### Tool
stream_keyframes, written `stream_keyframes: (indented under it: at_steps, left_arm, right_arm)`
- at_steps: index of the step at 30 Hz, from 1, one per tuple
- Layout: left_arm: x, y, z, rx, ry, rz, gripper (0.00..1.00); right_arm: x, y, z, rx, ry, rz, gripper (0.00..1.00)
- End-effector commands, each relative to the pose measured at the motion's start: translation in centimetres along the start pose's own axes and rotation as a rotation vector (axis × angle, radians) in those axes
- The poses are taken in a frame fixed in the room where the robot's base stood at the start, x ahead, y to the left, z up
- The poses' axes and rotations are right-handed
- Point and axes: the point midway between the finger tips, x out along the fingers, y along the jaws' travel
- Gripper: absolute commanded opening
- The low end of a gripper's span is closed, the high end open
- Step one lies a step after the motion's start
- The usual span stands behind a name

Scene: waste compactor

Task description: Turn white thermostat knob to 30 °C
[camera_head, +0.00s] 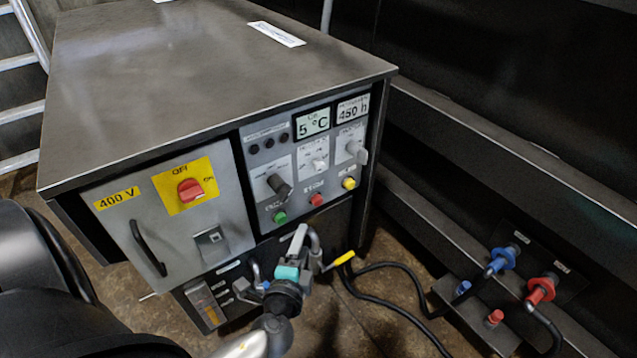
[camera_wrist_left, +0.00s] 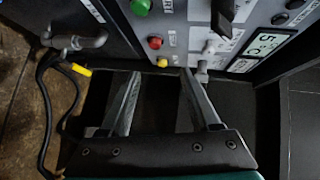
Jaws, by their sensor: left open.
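The white thermostat knob (camera_head: 318,164) is on the grey control panel, below a display (camera_head: 312,122) reading 5 °C. In the left wrist view the knob (camera_wrist_left: 210,47) lies beyond the fingertips, and the display (camera_wrist_left: 264,45) is at the upper right. My left gripper (camera_head: 298,240) is in front of the cabinet, below the panel's buttons. In the left wrist view its two fingers (camera_wrist_left: 161,74) are apart with nothing between them, so it is open and off the knob. My right gripper is not in view.
Around the knob are a black knob (camera_head: 277,185), a grey switch (camera_head: 355,150), and green (camera_head: 280,217), red (camera_head: 316,199) and yellow (camera_head: 348,183) buttons. A pipe with a yellow handle (camera_head: 343,258) and a black hose (camera_head: 400,268) are close right of my left gripper.

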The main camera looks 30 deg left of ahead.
Motion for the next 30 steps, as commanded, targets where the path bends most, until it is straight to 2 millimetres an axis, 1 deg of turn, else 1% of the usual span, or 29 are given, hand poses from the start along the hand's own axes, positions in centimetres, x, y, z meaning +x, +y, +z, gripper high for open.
stream_keyframes:
  at_steps: [1, 3, 6, 10, 13, 17, 26, 30]
  left_arm:
    - [0.0, -1.3, -0.3, 0.017, 0.005, -0.059, 0.63]
    - [-0.2, -3.3, -0.6, 0.039, 0.009, -0.127, 0.63]
    - [-0.6, -5.3, -0.9, 0.061, 0.011, -0.193, 0.63]
    - [-0.7, -6.6, -1.1, 0.074, 0.011, -0.234, 0.63]
    - [0.0, -7.0, -1.1, 0.076, 0.011, -0.241, 0.63]
    - [1.7, -7.5, -1.1, 0.074, 0.009, -0.242, 0.63]
    - [7.0, -8.7, -1.2, 0.074, 0.009, -0.24, 0.63]
    - [9.3, -9.2, -1.3, 0.075, 0.01, -0.239, 0.63]
  right_arm:
    - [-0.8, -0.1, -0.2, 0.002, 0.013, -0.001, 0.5]
    - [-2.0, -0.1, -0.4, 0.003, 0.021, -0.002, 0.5]
    - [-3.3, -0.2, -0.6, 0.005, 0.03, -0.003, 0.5]
    - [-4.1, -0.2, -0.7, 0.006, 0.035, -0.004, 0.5]
    - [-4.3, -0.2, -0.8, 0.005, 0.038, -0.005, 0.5]
    - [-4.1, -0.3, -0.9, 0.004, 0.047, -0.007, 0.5]
    - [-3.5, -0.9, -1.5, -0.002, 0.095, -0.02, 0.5]
    - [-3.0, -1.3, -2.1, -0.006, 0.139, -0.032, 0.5]
